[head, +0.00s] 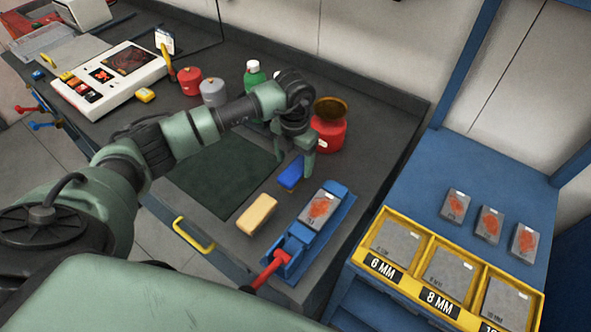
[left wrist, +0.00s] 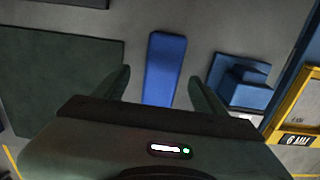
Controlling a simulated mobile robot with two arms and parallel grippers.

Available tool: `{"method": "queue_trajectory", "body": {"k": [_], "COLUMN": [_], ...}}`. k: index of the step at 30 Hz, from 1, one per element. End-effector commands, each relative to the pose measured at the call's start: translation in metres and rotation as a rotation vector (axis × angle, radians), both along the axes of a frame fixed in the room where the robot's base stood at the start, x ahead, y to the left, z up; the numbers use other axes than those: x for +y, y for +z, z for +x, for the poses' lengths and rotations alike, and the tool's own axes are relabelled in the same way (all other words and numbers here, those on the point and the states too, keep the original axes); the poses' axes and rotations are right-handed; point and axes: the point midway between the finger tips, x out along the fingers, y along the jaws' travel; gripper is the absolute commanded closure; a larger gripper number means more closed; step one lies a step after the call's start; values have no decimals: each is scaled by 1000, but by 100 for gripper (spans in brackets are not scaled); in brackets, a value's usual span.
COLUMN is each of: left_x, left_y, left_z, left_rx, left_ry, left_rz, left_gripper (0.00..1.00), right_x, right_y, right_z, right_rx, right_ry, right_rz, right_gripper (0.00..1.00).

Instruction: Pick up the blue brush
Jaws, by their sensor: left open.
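The blue brush (head: 291,173) lies on the dark bench, between the dark green mat and the blue vise. Only a plain blue oblong of it shows in the head view. My left gripper (head: 295,160) points down over its far end, open and empty. In the left wrist view the blue brush (left wrist: 166,65) lies lengthwise between the two spread fingers (left wrist: 158,78), with a gap on each side. Its near end is hidden behind the gripper body. I cannot tell the exact height of the fingertips above the bench. My right gripper is not in view.
The blue vise (head: 283,252) holds a plate (head: 320,209) right of the brush; a tan block (head: 257,215) lies nearer. A red pot (head: 329,134) stands close behind the gripper. The green mat (head: 222,172) is bare. Yellow plate bins (head: 372,222) stand on the right.

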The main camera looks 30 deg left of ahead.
Motion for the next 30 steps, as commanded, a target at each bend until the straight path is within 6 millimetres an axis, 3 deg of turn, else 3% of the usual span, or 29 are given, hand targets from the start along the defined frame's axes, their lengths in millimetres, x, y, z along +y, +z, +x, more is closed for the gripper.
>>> {"method": "queue_trajectory", "body": {"k": [2, 6, 15, 23, 30], "left_x": [-3, -3, -2, -2, -2], "left_y": [-9, -29, -36, -36, -35], "left_z": [-2, 0, 0, 0, 1], "left_rx": [7, 3, 0, 0, -1], "left_ry": [0, 0, -2, -1, -1], "left_rz": [-2, -3, -2, -2, -3], "left_gripper": [29, 29, 29, 100, 100], "right_x": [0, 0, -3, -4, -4], "right_y": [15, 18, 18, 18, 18], "right_z": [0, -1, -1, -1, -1], "right_rx": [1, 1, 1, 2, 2], "right_ry": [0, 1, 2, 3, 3], "right_rz": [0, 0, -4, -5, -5], "right_gripper": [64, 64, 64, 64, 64]}}
